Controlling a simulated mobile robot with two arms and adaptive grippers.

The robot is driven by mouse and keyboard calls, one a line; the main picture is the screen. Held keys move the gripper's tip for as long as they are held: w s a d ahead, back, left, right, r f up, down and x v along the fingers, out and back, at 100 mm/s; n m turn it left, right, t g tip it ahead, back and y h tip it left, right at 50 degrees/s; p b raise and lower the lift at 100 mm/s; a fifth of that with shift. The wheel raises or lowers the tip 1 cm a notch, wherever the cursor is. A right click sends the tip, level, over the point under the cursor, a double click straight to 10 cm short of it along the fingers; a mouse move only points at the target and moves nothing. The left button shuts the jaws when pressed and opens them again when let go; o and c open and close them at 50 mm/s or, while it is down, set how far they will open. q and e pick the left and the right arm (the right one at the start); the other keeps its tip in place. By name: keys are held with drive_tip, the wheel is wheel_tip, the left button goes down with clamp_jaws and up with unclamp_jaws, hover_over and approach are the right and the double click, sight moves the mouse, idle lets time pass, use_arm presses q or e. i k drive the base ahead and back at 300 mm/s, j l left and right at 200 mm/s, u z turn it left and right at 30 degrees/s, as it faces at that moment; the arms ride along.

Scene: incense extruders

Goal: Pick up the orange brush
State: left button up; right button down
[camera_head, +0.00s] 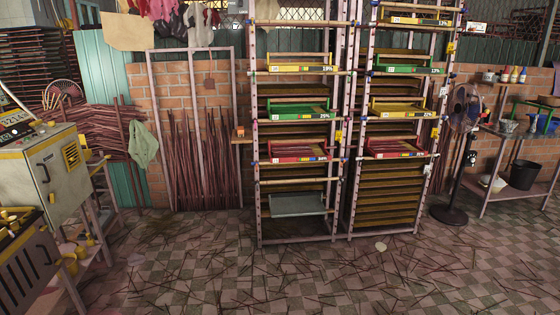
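I cannot make out a clear orange brush in the head view. A small orange item (240,131) sits on a little wooden ledge (243,140) beside the left rack; it is too small to tell what it is. Neither of my grippers shows in this view.
Two tall racks (347,130) with coloured trays stand ahead. A yellow-grey machine (52,175) is at the left. A fan (462,110), a black bucket (524,175) and a metal table (510,140) are at the right. Sticks litter the tiled floor (330,275), otherwise open in front.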

sight(240, 130)
drive_tip(key=i+j+u, duration=0.15)
drive_tip(key=i, duration=0.8)
drive_tip(key=i+j+u, duration=0.2)
drive_tip(key=i, duration=0.75)
drive_tip(key=i+u, duration=0.1)
drive_tip(key=u, duration=3.25)
drive_tip(key=z, duration=3.65)
drive_tip(key=i+j+z, duration=0.2)
drive_tip(key=z, duration=0.15)
drive_tip(key=i+j+z, duration=0.1)
drive_tip(key=j+z, duration=0.25)
drive_tip(key=i+j+z, duration=0.1)
drive_tip(key=j+z, duration=0.25)
drive_tip(key=j, duration=0.1)
